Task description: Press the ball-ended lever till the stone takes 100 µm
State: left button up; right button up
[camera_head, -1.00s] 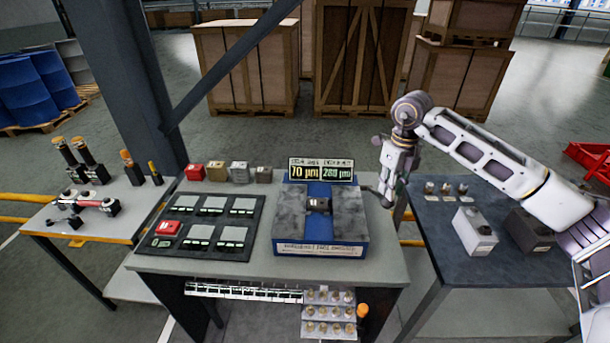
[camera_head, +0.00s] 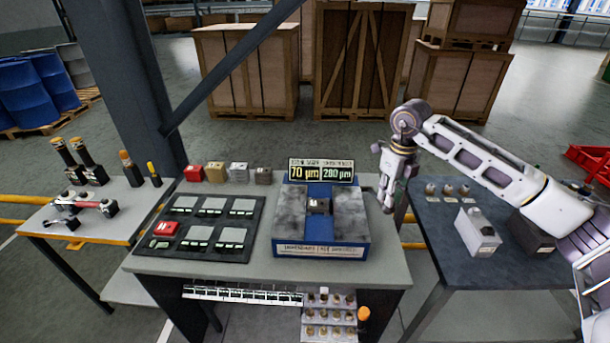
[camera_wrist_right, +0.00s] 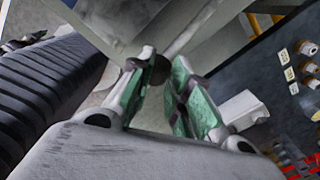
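The stone machine is a blue-based block with grey slabs (camera_head: 341,215) and a small dark block (camera_head: 318,206) in its middle. Its display (camera_head: 321,171) reads 70 µm on the left and 280 µm on the right. My right gripper (camera_head: 387,192) hangs at the machine's right side, near the table's edge. In the right wrist view its green-padded fingers (camera_wrist_right: 158,92) stand apart. A dark ball (camera_wrist_right: 160,70) on a pale rod shows between the fingertips; I cannot tell if they touch it. The lever is not clearly visible in the head view. My left gripper is out of view.
A dark panel (camera_head: 155,254) with several grey plates and one red block is left of the machine. Small coloured blocks (camera_head: 216,171) line the back edge. A right side table (camera_head: 455,265) holds a white box (camera_head: 477,232). Wooden crates (camera_head: 247,70) stand behind.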

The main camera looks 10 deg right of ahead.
aim_at(391, 211)
jog(key=shift+f, duration=0.1)
jog(key=shift+s+a+f+b, duration=0.1)
jog(key=shift+s+f+b, duration=0.3)
jog(key=shift+f+b, duration=0.4)
jog(key=shift+s+a+f+b, duration=0.1)
jog(key=shift+s+f+b, duration=0.4)
jog(key=shift+f, duration=0.45)
jog(key=shift+s+f+b, duration=0.35)
jog(key=shift+f+b, duration=0.4)
jog(key=shift+f, duration=0.15)
jog(key=shift+s+f, duration=0.15)
jog(key=shift+f, duration=0.1)
